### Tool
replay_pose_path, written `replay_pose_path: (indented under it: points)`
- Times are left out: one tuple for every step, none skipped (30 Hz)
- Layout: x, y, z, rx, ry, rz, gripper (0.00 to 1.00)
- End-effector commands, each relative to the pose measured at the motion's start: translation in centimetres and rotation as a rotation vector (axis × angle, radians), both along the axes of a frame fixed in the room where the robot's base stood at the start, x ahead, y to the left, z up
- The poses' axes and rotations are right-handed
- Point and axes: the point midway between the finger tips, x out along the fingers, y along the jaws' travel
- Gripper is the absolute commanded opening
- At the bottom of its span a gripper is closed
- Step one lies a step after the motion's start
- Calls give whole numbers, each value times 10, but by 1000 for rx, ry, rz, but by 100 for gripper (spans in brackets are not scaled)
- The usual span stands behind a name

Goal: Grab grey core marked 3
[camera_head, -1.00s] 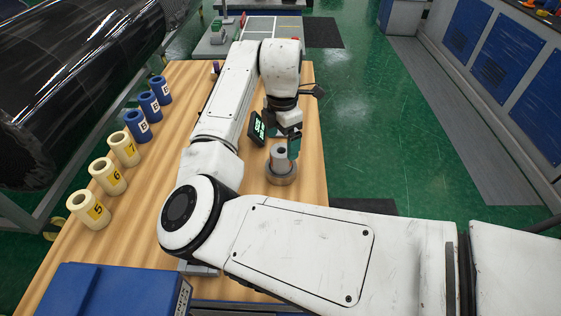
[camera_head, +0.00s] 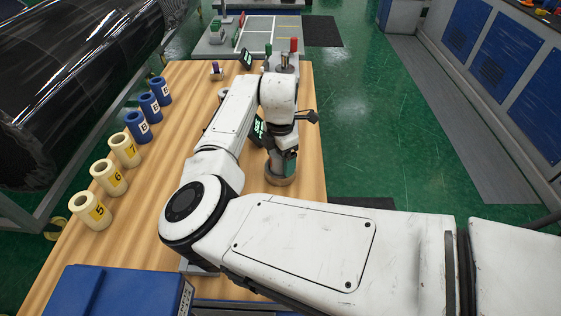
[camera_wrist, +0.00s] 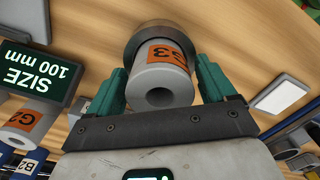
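A grey core (camera_wrist: 162,78) with an orange label ending in 3 stands on a round metal base in the wrist view. Its hollow end faces the camera. My gripper (camera_wrist: 161,68) has its two teal fingers on either side of the core, with narrow gaps showing, so it looks open around it. In the head view my gripper (camera_head: 284,164) is low over the round base (camera_head: 281,180) near the table's right edge. There the core is mostly hidden behind my wrist and fingers.
A display (camera_wrist: 38,72) reading "SIZE 100 mm" stands close beside the core. Cream cores (camera_head: 107,177) and blue cores (camera_head: 149,105) line the wooden table's left side.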

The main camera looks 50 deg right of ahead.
Motion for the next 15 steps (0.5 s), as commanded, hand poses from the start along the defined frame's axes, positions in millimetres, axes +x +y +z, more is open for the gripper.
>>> replay_pose_path:
  points:
    - [0,0,0,0,0,0,79]
    - [0,0,0,0,0,0,76]
    - [0,0,0,0,0,0,72]
    - [0,0,0,0,0,0,69]
    - [0,0,0,0,0,0,66]
    - [0,0,0,0,0,0,62]
    - [0,0,0,0,0,0,59]
    - [0,0,0,0,0,0,57]
    - [0,0,0,0,0,0,53]
    - [0,0,0,0,0,0,50]
    - [0,0,0,0,0,0,47]
    - [0,0,0,0,0,0,43]
    - [0,0,0,0,0,0,40]
    - [0,0,0,0,0,0,37]
    - [0,0,0,0,0,0,34]
